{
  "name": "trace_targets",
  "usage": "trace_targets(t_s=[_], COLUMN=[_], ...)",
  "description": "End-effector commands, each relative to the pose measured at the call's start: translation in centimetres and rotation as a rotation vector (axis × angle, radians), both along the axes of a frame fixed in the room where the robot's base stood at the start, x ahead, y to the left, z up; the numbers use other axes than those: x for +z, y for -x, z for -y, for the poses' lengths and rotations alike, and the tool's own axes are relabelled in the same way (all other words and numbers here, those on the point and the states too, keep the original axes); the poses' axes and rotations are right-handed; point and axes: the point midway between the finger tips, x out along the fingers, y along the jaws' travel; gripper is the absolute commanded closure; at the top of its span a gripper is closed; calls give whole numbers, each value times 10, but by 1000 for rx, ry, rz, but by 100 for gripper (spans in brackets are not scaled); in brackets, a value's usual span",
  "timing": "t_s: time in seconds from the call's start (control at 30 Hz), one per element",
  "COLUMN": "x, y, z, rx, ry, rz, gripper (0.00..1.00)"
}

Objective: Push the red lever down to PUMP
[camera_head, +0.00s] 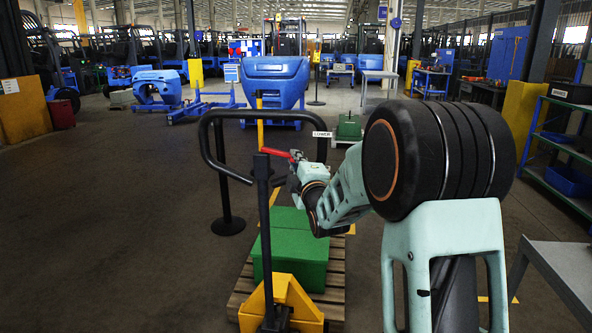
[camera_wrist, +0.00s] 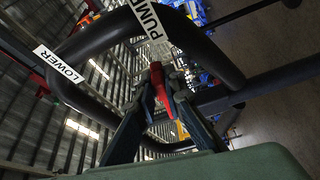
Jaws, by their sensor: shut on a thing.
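The red lever (camera_head: 274,152) sits at the handle of a pallet jack, inside its black loop handle (camera_head: 212,160). My gripper (camera_head: 296,166) reaches it from the right and is shut on the lever. In the wrist view the red lever (camera_wrist: 157,78) shows between the two fingers of my gripper (camera_wrist: 162,86). A white PUMP label (camera_wrist: 152,20) and a white LOWER label (camera_wrist: 58,64) are on the loop handle. The LOWER label also shows in the head view (camera_head: 321,134). My fingers hide part of the lever.
The jack's yellow base (camera_head: 284,297) stands by a wooden pallet (camera_head: 333,300) bearing a green box (camera_head: 300,250). A grey table (camera_head: 562,270) is at right. The floor at left is clear; blue machines stand behind.

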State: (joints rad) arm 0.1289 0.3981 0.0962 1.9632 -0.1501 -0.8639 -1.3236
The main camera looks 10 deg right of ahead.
Motion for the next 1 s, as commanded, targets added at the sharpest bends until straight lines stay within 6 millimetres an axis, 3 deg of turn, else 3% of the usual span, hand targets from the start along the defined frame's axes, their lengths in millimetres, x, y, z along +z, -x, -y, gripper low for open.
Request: trace_targets(t_s=[0.17, 0.73, 0.77, 0.8, 0.9, 1.0], x=[-10, -8, -8, -8, -9, -9], y=[-1, -1, -1, -1, -1, -1], z=[-2, -2, -2, -2, -2, -2], rx=[0, 1, 1, 1, 1, 1], ry=[-55, -99, -99, -99, -99, -98], rz=[21, 32, 32, 32, 32, 32], gripper=[100, 100, 87, 83, 72, 72])
